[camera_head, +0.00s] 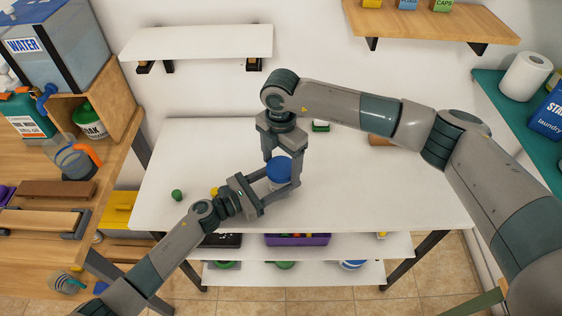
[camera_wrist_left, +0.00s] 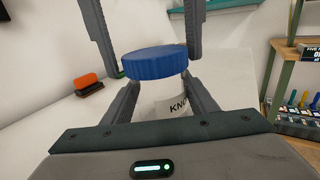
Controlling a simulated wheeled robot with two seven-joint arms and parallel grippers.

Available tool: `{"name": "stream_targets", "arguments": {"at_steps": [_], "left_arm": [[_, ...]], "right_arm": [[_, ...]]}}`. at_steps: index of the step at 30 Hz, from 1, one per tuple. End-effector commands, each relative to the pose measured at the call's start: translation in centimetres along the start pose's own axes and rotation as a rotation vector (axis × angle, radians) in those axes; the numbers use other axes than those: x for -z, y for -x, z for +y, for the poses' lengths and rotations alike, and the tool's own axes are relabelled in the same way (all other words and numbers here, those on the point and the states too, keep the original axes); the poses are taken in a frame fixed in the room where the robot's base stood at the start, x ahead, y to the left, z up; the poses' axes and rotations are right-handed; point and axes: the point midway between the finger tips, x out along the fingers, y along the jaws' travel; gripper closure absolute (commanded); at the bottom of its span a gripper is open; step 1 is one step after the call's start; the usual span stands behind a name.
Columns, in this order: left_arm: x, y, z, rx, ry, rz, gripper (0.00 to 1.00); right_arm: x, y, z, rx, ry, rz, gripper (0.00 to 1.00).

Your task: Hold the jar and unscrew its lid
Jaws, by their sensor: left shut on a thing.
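The jar (camera_wrist_left: 172,106) is pale, with a label starting "KNO" and a wide blue lid (camera_head: 279,169); the lid also shows large in the left wrist view (camera_wrist_left: 154,63). The jar stands on the white table. My left gripper (camera_head: 279,185) comes in low from the left, shut on the jar's body below the lid. My right gripper (camera_head: 283,162) points down from above, one finger on each side of the lid. Whether these fingers press on the lid I cannot tell. Fingers hide much of the jar's body in the head view.
The white table (camera_head: 400,195) is mostly clear around the jar. A small green object (camera_head: 177,195) and a yellow one lie to the left. A green-and-white item (camera_head: 320,126) and a brown block (camera_head: 380,140) lie farther back. A wall shelf (camera_head: 200,42) hangs behind.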

Motion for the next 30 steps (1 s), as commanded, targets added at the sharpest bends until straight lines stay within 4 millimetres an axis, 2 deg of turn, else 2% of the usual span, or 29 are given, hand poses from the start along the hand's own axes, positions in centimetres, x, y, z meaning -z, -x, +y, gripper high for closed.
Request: {"name": "stream_targets", "arguments": {"at_steps": [1,4,5,11,16,30], "left_arm": [[0.01,0.0,0.0,0.0,0.0,0.0,1.0],[0.01,0.0,0.0,0.0,0.0,0.0,1.0],[0.01,0.0,0.0,0.0,0.0,0.0,1.0],[0.01,0.0,0.0,0.0,0.0,0.0,1.0],[0.01,0.0,0.0,0.0,0.0,0.0,1.0],[0.02,0.01,0.0,0.0,0.0,0.0,1.0]], "right_arm": [[0.01,0.01,0.0,0.0,0.0,0.0,0.41],[0.01,0.02,0.0,0.0,0.0,0.0,0.65],[0.0,0.03,0.0,0.0,0.0,0.0,0.67],[0.0,0.04,0.01,0.0,0.008,0.0,0.67],[-0.03,0.08,0.01,0.0,0.114,-0.001,0.67],[-0.05,0.16,0.06,-0.001,0.819,-0.001,0.67]]}}
